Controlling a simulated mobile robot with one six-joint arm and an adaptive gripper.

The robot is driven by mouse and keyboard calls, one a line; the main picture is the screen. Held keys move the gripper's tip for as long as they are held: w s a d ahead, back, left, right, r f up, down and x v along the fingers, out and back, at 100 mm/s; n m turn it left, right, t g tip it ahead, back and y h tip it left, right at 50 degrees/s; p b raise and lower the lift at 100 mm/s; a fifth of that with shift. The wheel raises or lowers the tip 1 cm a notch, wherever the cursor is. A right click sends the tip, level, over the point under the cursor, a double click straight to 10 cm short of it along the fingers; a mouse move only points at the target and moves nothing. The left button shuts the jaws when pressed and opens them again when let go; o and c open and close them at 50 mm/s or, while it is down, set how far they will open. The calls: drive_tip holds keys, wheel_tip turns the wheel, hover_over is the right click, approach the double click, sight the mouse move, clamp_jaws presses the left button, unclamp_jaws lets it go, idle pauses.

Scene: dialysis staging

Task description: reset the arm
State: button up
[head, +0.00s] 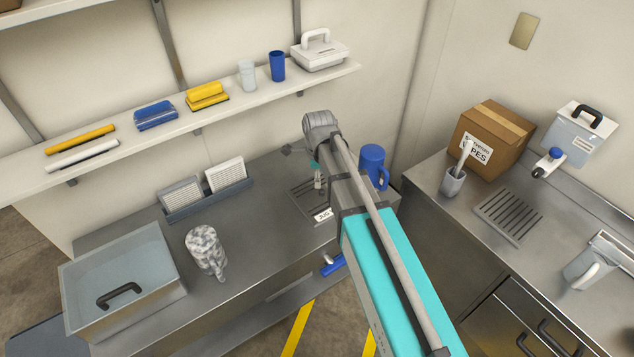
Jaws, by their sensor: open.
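My arm reaches from the bottom right up over the left steel counter (240,230), with its teal link in front and a grey joint at the far end. My gripper (319,184) shows only as a small part beside the arm, above the drain grate (303,203) in the counter. It is open, and I see nothing held in it. The arm hides most of it. A blue mug (372,163) stands just right of the arm, near the back corner. A grey mottled mug (205,250) stands on the counter to the left, well apart from the gripper.
A grey bin (125,275) stands at the counter's left end, with a rack (210,202) behind. The wall shelf (225,105) holds brushes, cups and a white case (320,52). The right counter (420,190) holds a cardboard box (492,135) and jugs. Mid-left counter is clear.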

drive_tip(key=shift+s, duration=0.4)
drive_tip(key=shift+s+d, duration=0.1)
idle(0.3)
drive_tip(key=s+d+n, duration=0.6)
drive_tip(key=d+n, duration=0.3)
drive_tip(key=s+d+n, duration=0.6)
drive_tip(key=d+n, duration=0.3)
drive_tip(key=n, duration=0.1)
drive_tip(key=shift+s, duration=0.25)
idle(1.6)
